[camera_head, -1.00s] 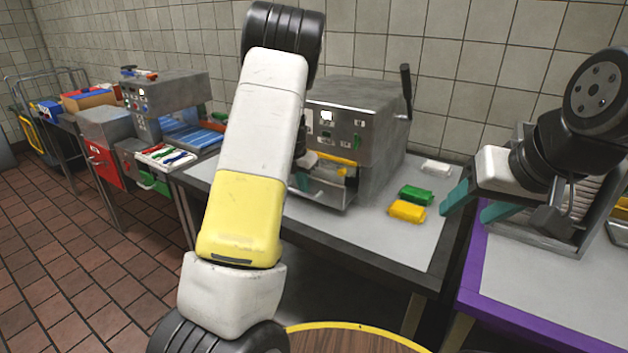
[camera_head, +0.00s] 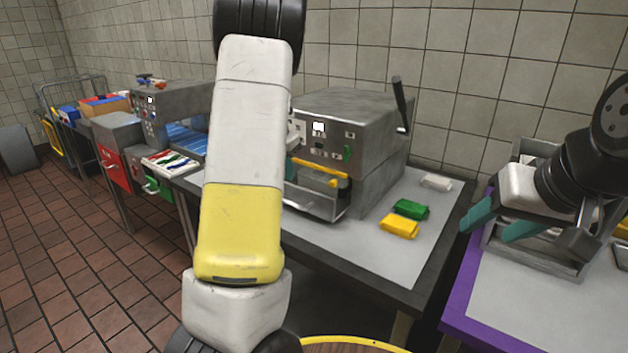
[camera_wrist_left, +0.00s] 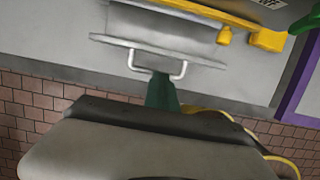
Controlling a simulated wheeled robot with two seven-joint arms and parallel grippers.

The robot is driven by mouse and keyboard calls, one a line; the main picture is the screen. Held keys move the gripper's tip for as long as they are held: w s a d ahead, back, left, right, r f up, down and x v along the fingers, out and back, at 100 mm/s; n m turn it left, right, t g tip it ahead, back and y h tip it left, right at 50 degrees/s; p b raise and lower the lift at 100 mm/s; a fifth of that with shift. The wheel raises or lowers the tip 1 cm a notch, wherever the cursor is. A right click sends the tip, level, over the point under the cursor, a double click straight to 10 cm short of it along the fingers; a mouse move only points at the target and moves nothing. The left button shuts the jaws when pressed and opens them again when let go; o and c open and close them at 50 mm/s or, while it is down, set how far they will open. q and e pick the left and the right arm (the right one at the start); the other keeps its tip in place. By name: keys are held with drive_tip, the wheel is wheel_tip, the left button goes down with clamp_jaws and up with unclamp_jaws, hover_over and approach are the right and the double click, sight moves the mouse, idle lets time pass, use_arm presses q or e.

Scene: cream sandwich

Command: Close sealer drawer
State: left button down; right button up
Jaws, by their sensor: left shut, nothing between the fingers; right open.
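The sealer (camera_head: 350,120) is a grey metal box with a dark lever, standing on the middle table. Its drawer (camera_head: 318,205) sticks out at the front, with yellow pieces above it. In the left wrist view the drawer front (camera_wrist_left: 165,50) carries a pale bar handle (camera_wrist_left: 135,66). My left gripper (camera_wrist_left: 162,85) is shut and empty; its teal fingertips are at the handle between its two ends, and I cannot tell whether they touch. In the head view my left arm hides most of that gripper. My right gripper (camera_head: 499,219) is open and empty at the right.
A green packet (camera_head: 411,209), a yellow packet (camera_head: 399,227) and a white packet (camera_head: 436,182) lie right of the sealer. A metal rack (camera_head: 530,255) stands on the purple-edged table (camera_head: 540,300). Another machine (camera_head: 175,105) and a red-fronted box (camera_head: 114,168) stand at the left.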

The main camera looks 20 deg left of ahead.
use_arm(q)
drive_tip(key=s+a+f+t, duration=0.1)
drive_tip(key=s+a+t, duration=0.1)
drive_tip(key=s+a, duration=0.6)
drive_tip(key=shift+h, duration=0.4)
drive_tip(key=x, duration=0.6)
drive_tip(key=s+d+x, duration=0.1)
drive_tip(key=x, duration=0.2)
drive_tip(key=shift+d+f, duration=0.15)
drive_tip(key=shift+f, duration=0.35)
drive_tip(key=w, duration=0.2)
drive_tip(key=w+d, duration=0.1)
drive_tip(key=shift+w+d+r, duration=0.1)
drive_tip(key=shift+r, duration=0.2)
drive_tip(key=shift+w+d+r, duration=0.1)
drive_tip(key=shift+w, duration=0.3)
